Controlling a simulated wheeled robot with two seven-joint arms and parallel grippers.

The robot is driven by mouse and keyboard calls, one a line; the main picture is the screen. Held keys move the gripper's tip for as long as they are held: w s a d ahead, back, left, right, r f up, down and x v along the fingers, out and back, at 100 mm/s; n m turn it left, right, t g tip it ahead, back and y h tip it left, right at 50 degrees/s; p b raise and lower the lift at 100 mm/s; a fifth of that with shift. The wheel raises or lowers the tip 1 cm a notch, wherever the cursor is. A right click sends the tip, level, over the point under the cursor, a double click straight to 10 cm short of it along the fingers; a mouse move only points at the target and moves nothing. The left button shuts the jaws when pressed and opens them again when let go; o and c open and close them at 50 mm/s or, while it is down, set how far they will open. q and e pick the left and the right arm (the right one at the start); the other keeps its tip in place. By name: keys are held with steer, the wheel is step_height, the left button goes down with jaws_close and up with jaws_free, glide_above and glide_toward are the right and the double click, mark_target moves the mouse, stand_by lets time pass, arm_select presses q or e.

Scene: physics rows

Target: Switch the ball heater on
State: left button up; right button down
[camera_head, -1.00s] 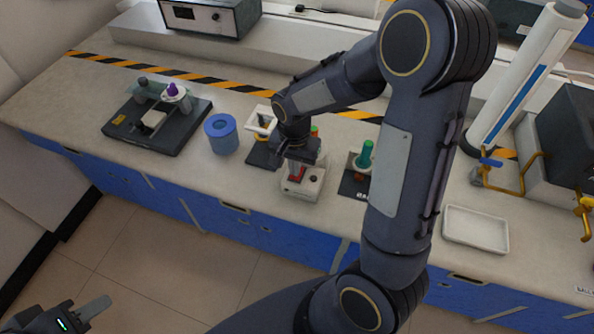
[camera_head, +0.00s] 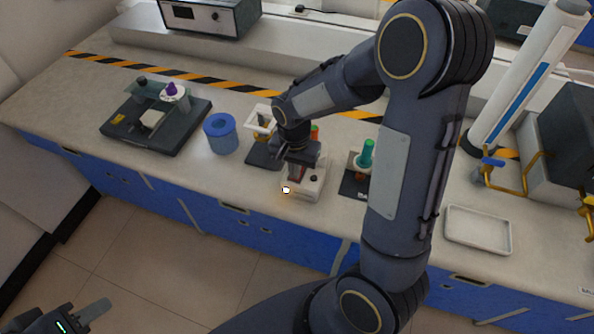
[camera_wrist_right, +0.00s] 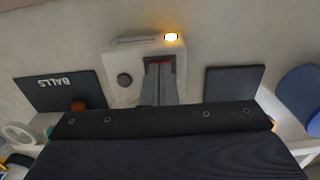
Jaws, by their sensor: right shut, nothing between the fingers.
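The ball heater (camera_head: 314,191) is a small white box near the front edge of the bench. The lamp also glows in the head view (camera_head: 286,190). My right gripper (camera_wrist_right: 159,72) is shut and empty, its fingertips at the switch and hiding most of it; I cannot tell whether they touch. It is over the heater in the head view (camera_head: 296,177). My left gripper (camera_head: 92,312) is at the bottom left, away from the bench, partly cut off.
A dark mat marked BALLS (camera_wrist_right: 60,92) and another dark mat (camera_wrist_right: 233,84) flank the heater. A white tray (camera_head: 478,230) lies right. My right arm covers part of the bench.

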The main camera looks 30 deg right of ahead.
step_height(320, 180, up, 7)
steer(key=p, duration=0.5)
stand_by(0.5)
stand_by(0.3)
steer(key=s+a+r+n+t+y, duration=0.2)
steer(key=s+r+n, duration=0.2)
steer(key=s+r, duration=0.2)
steer(key=s+a+r+n+t+y, duration=0.1)
steer(key=s+a+r+n+t, duration=0.1)
steer(key=s+r, duration=0.4)
steer(key=s+n+t, duration=0.1)
steer(key=s+n, duration=0.1)
steer(key=s, duration=0.3)
steer(key=shift+r+t+y, duration=0.3)
steer(key=shift+r+y, duration=0.1)
